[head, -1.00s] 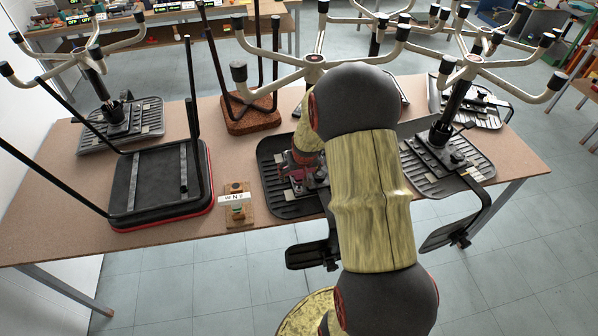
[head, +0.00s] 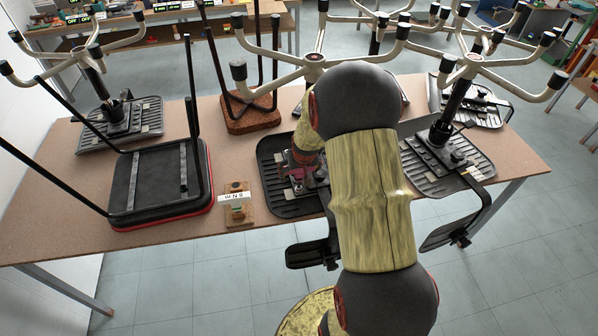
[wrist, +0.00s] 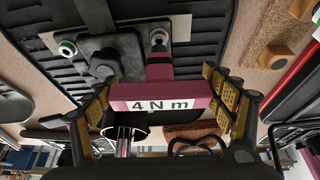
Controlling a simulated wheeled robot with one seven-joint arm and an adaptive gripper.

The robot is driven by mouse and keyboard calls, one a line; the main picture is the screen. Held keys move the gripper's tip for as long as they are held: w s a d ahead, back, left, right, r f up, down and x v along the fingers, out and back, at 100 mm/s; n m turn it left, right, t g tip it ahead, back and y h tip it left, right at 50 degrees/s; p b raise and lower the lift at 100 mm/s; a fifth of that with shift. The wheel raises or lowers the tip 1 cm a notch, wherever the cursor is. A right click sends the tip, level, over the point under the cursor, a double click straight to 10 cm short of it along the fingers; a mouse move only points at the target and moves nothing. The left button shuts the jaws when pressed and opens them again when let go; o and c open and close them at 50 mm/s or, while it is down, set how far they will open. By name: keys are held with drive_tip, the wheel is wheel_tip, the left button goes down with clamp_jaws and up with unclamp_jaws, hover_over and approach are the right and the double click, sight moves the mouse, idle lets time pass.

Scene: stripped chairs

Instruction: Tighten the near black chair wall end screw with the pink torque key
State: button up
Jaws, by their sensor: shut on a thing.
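The pink torque key (wrist: 150,92), labelled "4 N m", is held crosswise between the yellow-padded fingers of my gripper (wrist: 165,98). Its pink shaft points away from me to a screw spot (wrist: 158,38) on the metal plate under an upturned black chair seat (wrist: 215,20). The tip appears to be at the screw, but whether it is seated I cannot tell. Another screw with a pale ring and green centre (wrist: 66,48) shows left on the plate. In the head view the black chair seat (head: 275,192) lies under my gripper, and my arm hides part of it.
A wooden block (head: 238,213) with a white label stands left of the black seat. A red-edged black seat (head: 160,185) with upright legs lies further left. Other upturned chairs, including one at right (head: 450,165), crowd the table (head: 50,225). Star bases rise around my arm.

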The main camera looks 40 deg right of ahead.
drive_tip(key=shift+f, duration=0.15)
drive_tip(key=shift+f+b, duration=0.35)
drive_tip(key=shift+b, duration=0.05)
drive_tip(key=shift+f+b, duration=0.45)
drive_tip(key=shift+f, duration=0.15)
idle(0.4)
drive_tip(key=shift+m+p, duration=0.5)
drive_tip(key=shift+p, duration=0.1)
drive_tip(key=shift+f, duration=0.1)
drive_tip(key=shift+a+f+m+g+h+b, duration=0.1)
drive_tip(key=shift+m+g+h+b, duration=0.45)
drive_tip(key=shift+b, duration=2.65)
drive_tip(key=shift+s+m+h+b, duration=0.1)
drive_tip(key=shift+m+h+b, duration=0.15)
drive_tip(key=shift+m+b, duration=2)
drive_tip(key=shift+n+b, duration=0.4)
drive_tip(key=shift+n, duration=0.8)
